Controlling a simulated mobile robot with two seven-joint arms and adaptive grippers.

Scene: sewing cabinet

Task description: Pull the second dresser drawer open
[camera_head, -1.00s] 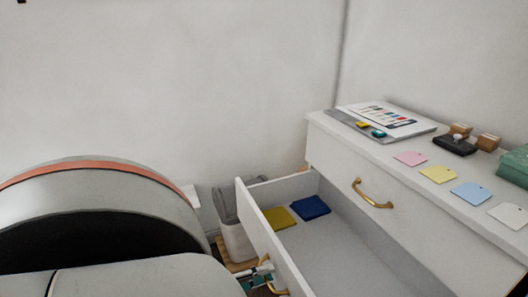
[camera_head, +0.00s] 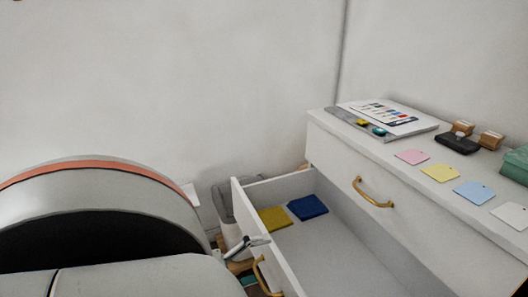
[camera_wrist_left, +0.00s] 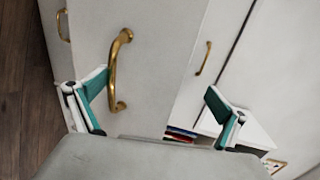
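The white dresser (camera_head: 325,140) stands at the right. Its second drawer (camera_head: 330,245) is pulled well out below the closed top drawer. The open drawer's brass handle (camera_head: 262,275) shows on its front, with no finger closed on it. In the left wrist view my left gripper (camera_wrist_left: 158,108) is open, with teal-padded fingers apart and a brass handle (camera_wrist_left: 118,70) just ahead of the left finger. My right gripper is not in view.
A yellow item (camera_head: 273,219) and a blue item (camera_head: 307,207) lie in the drawer. Coloured cards (camera_head: 440,173), a printed sheet (camera_head: 385,117) and stamps (camera_head: 457,143) lie on the dresser top. A grey bin (camera_head: 223,203) stands behind the drawer front.

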